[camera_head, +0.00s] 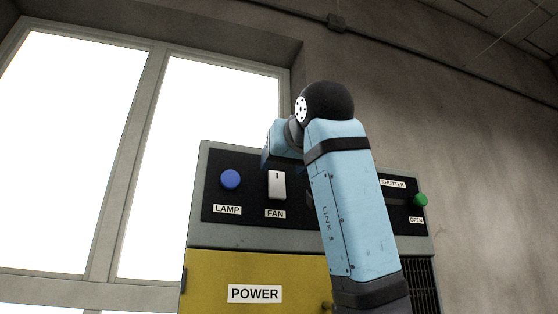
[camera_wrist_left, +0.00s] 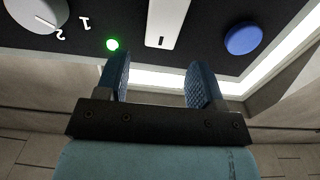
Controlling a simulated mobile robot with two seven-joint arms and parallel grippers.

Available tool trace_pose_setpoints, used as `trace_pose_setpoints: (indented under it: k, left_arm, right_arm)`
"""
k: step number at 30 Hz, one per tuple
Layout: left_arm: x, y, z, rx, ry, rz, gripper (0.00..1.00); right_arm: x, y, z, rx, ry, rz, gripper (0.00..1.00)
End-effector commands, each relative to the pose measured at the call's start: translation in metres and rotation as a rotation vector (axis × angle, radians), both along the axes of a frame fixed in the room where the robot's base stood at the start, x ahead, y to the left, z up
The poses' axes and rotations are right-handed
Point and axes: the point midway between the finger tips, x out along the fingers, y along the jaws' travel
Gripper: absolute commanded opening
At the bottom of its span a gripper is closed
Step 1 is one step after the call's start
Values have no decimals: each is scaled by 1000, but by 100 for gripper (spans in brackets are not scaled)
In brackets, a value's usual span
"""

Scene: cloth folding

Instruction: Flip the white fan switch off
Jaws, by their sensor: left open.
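The white fan switch (camera_head: 277,185) is an upright rocker on the dark panel, above a FAN label, with a small dark mark near its top. In the wrist view the white switch (camera_wrist_left: 166,22) appears upside down, its dark mark toward the fingers. My left gripper (camera_wrist_left: 157,62) is open and empty; its two blue fingers are spread, with the switch beyond and between them, apart from both. In the head view my blue arm rises in front of the panel, and its fingers are not clearly visible. My right gripper is not in view.
A blue LAMP button (camera_head: 230,179) is left of the switch. A green OPEN button (camera_head: 420,200) is at the panel's right end. The wrist view shows a lit green light (camera_wrist_left: 112,44) and a numbered knob (camera_wrist_left: 36,14). A yellow POWER door (camera_head: 225,280) is below.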

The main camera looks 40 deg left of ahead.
Motion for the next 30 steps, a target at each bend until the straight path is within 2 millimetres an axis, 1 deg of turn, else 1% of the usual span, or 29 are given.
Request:
trace_pose_setpoints:
  k: [1,3,7,11,18,23,24,25,28,30]
  left_arm:
    - [4,8,2,0,1,2,62]
    - [9,17,2,0,1,2,62]
    - [14,27,1,0,1,0,62]
    - [16,31,0,1,0,0,62]
    - [16,32,-1,1,0,0,62]
    - [16,31,0,1,0,0,25]
    - [16,31,0,1,0,0,16]
    - [16,31,0,1,0,0,12]
    - [16,31,-1,3,-1,-1,12]
    - [16,31,-4,20,-10,-1,12]
  right_arm:
    - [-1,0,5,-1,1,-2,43]
    - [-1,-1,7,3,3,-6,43]
    - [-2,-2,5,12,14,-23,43]
    - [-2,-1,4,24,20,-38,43]
    - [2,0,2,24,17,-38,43]
    - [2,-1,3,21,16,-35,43]
    - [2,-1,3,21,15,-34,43]
    - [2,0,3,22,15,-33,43]
    - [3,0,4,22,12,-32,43]
    - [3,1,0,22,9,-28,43]
